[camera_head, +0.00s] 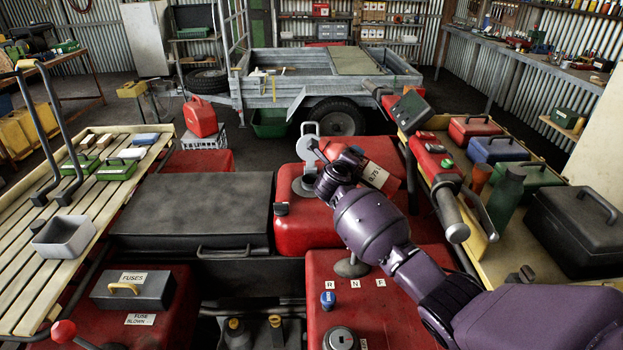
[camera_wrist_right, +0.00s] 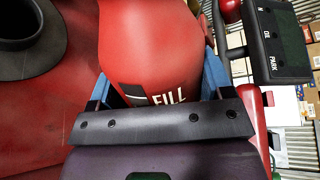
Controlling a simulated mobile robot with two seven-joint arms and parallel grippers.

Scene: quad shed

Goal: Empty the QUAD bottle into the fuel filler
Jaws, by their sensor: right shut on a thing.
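The red QUAD bottle (camera_head: 396,173) is tilted over the red tank, with a pale label on its side. My right gripper (camera_head: 347,163) is shut around it. In the right wrist view the bottle (camera_wrist_right: 155,45) lies between the blue fingers, with "FILL" partly showing. The fuel filler (camera_head: 302,187) is a round metal neck on the red tank, left of the gripper, with a grey cap standing up behind it. A dark round collar (camera_wrist_right: 28,55) shows left of the bottle in the wrist view. The bottle's mouth is hidden, and I see no liquid flow. My left gripper is out of view.
The handlebar with a display (camera_head: 411,111) stands close right of the bottle. A dark box lid (camera_head: 195,205) lies left of the tank. A slatted rack (camera_head: 20,270) is at the left; a bench with toolboxes and a green bottle (camera_head: 506,198) is at the right.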

